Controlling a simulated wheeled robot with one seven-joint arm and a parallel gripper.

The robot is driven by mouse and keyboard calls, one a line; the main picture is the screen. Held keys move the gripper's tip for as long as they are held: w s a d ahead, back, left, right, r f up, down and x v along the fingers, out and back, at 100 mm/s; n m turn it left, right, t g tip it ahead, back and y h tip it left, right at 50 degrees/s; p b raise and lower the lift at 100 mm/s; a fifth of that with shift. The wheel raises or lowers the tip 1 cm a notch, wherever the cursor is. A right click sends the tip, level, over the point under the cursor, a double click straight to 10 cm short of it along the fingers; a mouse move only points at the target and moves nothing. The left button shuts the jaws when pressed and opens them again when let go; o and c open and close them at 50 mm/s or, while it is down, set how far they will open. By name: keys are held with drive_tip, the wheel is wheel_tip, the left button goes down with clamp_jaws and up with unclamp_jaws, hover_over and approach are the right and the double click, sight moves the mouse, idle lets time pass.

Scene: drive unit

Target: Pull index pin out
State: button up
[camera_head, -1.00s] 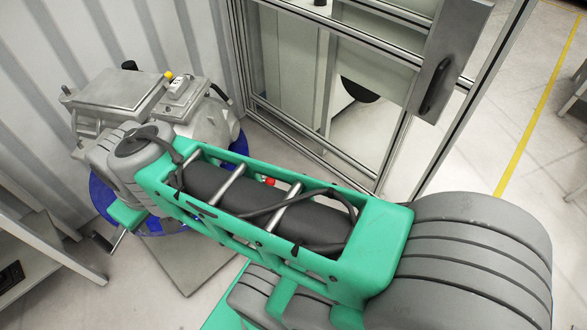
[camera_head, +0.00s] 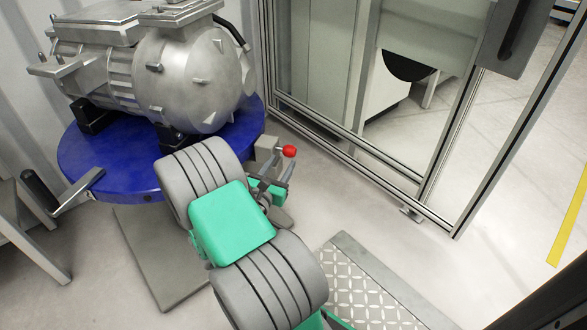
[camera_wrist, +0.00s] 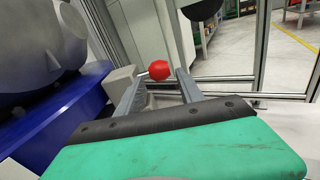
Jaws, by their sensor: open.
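The index pin shows as a red ball knob (camera_head: 289,151) at the right edge of the blue round table (camera_head: 90,160), next to a small grey block. In the wrist view the red knob (camera_wrist: 159,69) sits at the end of a short light stem coming from the left. My gripper (camera_head: 282,160) is open beside the knob. In the wrist view the two grey fingers of my gripper (camera_wrist: 160,77) stand apart on either side of the knob's line, with the knob near their tips. I cannot tell whether they touch it. The pin's inner end is hidden.
A large grey metal drive unit (camera_head: 190,75) stands on the blue table. A crank handle (camera_head: 62,195) sticks out at the table's left. A framed glass door (camera_head: 440,150) stands at the right. The floor between table and door is clear.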

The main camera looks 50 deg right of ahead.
drive_tip(key=shift+w+d+f+n, duration=0.1)
drive_tip(key=shift+f+n, duration=0.35)
drive_tip(key=shift+n, duration=0.05)
drive_tip(key=shift+w+d+r, duration=0.1)
drive_tip(key=shift+d+r, duration=0.05)
drive_tip(key=shift+d, duration=0.2)
drive_tip(key=b+x, duration=0.2)
drive_tip(key=x, duration=0.9)
drive_tip(key=shift+w+r, duration=0.1)
drive_tip(key=shift+r, duration=0.05)
clamp_jaws()
